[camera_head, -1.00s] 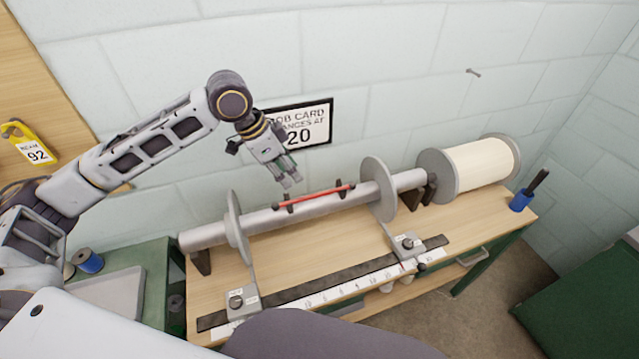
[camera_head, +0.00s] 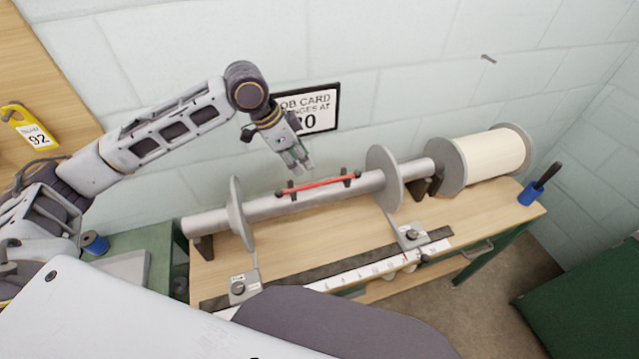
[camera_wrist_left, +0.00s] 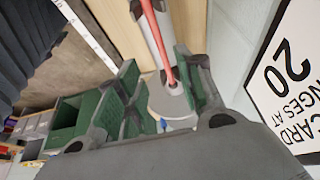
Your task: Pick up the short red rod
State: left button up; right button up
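The short red rod (camera_head: 320,186) lies across two dark upright holders on top of a grey metal tube (camera_head: 265,206), between two round flanges. It slopes slightly up to the right. My left gripper (camera_head: 304,170) is just above and behind the rod's left half, pointing down. In the left wrist view its green-padded fingers (camera_wrist_left: 158,70) are apart, and the red rod (camera_wrist_left: 152,30) shows between them. I cannot tell how far down the fingers reach around it. My right gripper is in neither view.
The flanges (camera_head: 384,180) stand up on both sides of the rod. A cream-wound spool (camera_head: 490,157) is at the tube's right end. A ruler (camera_head: 370,271) runs along the bench (camera_head: 300,255). The wall carries a job card (camera_head: 309,106) close behind the gripper.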

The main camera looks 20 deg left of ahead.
pick_arm(q)
send_over(315, 184)
jog(key=s+a, duration=0.1)
jog(key=a, duration=0.1)
jog(key=shift+d+f, duration=0.15)
jog(key=shift+f, duration=1.2)
jog(key=shift+d+f, duration=0.1)
jog(key=shift+f, duration=1.25)
jog(key=shift+p+x, duration=0.35)
jog(key=shift+x, duration=2.25)
grip_shut()
jog(key=shift+w, duration=0.1)
